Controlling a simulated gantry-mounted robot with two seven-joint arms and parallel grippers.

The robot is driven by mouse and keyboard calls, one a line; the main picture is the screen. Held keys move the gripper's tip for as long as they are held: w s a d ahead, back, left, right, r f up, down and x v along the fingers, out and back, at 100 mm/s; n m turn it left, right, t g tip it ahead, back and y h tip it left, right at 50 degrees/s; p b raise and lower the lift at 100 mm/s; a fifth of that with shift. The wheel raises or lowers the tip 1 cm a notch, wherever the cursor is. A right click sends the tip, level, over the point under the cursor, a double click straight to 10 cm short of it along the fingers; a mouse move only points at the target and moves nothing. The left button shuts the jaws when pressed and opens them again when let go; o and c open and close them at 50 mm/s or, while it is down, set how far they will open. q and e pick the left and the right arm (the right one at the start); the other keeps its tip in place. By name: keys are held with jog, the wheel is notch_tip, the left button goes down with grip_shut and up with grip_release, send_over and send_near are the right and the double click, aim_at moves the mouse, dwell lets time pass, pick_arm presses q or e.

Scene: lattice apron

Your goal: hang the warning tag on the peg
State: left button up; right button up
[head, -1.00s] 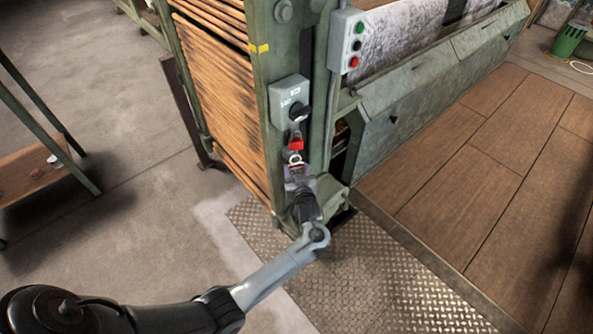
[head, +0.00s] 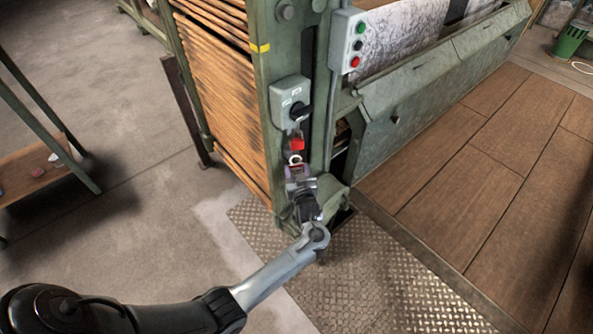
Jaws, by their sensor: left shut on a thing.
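My left gripper (head: 300,184) is at the green machine post, below the grey switch box (head: 287,101). It is shut on the warning tag (head: 296,171), of which only a small part with a pale ring-shaped top (head: 295,159) shows above the fingers. A red padlock-like piece (head: 297,144) hangs under the black switch knob, just above the ring. I cannot make out the peg, or whether the tag touches it. My right gripper is not in view.
Wooden slats (head: 226,100) fill the machine's left side. A checker plate (head: 380,280) covers the floor below. A shelf stand (head: 35,168) is at far left.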

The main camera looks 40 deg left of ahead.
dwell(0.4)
pick_arm(q)
jog(key=o, duration=1.2)
jog(key=shift+o, duration=0.2)
jog(key=shift+d, duration=0.1)
